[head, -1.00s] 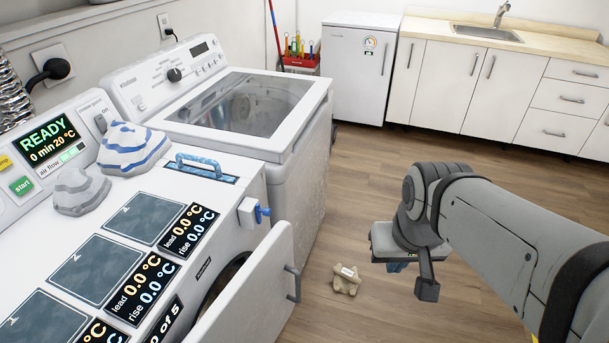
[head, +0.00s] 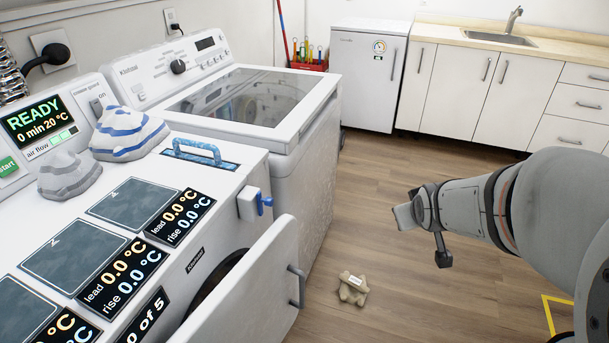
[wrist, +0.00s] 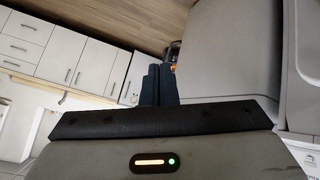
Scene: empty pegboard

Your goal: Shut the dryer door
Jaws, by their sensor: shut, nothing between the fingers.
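The dryer (head: 170,135) stands at the left of the head view, its display reading READY. Its white door (head: 245,290) hangs open from the front, swung out into the room, with a grey handle (head: 297,286) on its outer side. Part of the dark opening (head: 215,285) shows behind the door. My gripper (head: 400,215) is in the air to the right of the door, well apart from it. In the wrist view its dark fingers (wrist: 158,84) are together with nothing between them. The door is not clearly recognisable in the wrist view.
A washer (head: 250,110) stands beyond the dryer. A small beige toy (head: 352,289) lies on the floor between door and arm. Two striped cloth heaps (head: 128,133) sit on the dryer. A small fridge (head: 365,75) and cabinets (head: 480,95) line the back.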

